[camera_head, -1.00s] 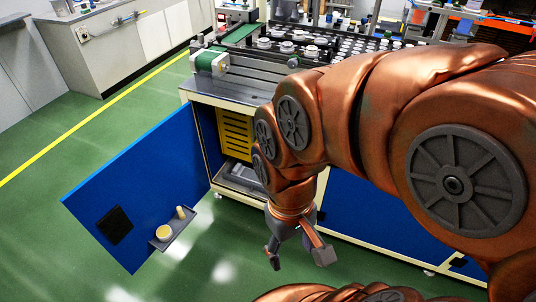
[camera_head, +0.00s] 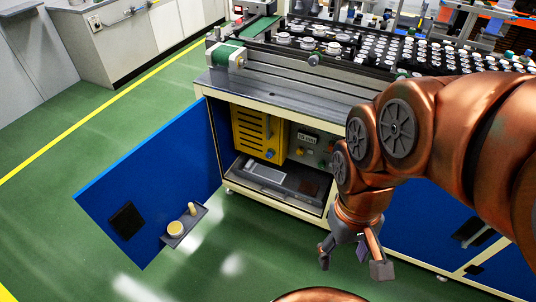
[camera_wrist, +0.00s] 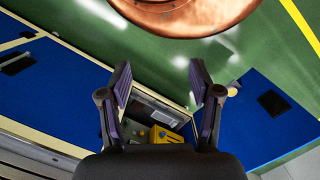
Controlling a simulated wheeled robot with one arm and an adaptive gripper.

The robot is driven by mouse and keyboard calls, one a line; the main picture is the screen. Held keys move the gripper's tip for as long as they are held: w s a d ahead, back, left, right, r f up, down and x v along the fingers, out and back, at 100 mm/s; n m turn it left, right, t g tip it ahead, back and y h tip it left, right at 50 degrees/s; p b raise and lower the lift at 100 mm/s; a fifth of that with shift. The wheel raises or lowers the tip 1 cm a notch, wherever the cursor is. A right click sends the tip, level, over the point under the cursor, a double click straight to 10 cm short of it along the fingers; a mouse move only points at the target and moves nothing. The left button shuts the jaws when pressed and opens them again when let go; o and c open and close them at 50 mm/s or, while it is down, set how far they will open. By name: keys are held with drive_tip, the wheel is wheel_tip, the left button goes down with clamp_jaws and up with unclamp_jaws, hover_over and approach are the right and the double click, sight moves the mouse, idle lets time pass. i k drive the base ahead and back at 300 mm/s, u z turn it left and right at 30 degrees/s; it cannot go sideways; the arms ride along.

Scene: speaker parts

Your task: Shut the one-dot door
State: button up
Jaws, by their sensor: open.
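A blue cabinet door (camera_head: 150,175) stands wide open at the left of the head view. Its inner face carries a black plate (camera_head: 127,221) and a small grey shelf (camera_head: 200,222) with two cream-coloured pieces. In the wrist view the open door (camera_wrist: 262,125) is at the right. I cannot make out a dot mark on any door. My gripper (camera_head: 352,262) is open and empty, in front of the cabinet and to the right of the open door, apart from it. The wrist view shows its spread fingers (camera_wrist: 160,80) with nothing between them.
The open compartment holds a yellow slotted unit (camera_head: 256,135) and a grey drawer or tray (camera_head: 285,178). A blue door (camera_head: 415,215) to the right is shut. The worktop (camera_head: 290,90) above bears a rack of white parts. Green floor between door and gripper is clear.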

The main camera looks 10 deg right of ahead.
sight(134, 201)
drive_tip(key=k, duration=1)
drive_tip(key=u, duration=1.8)
drive_tip(key=i, duration=4.05)
drive_tip(key=z, duration=3.2)
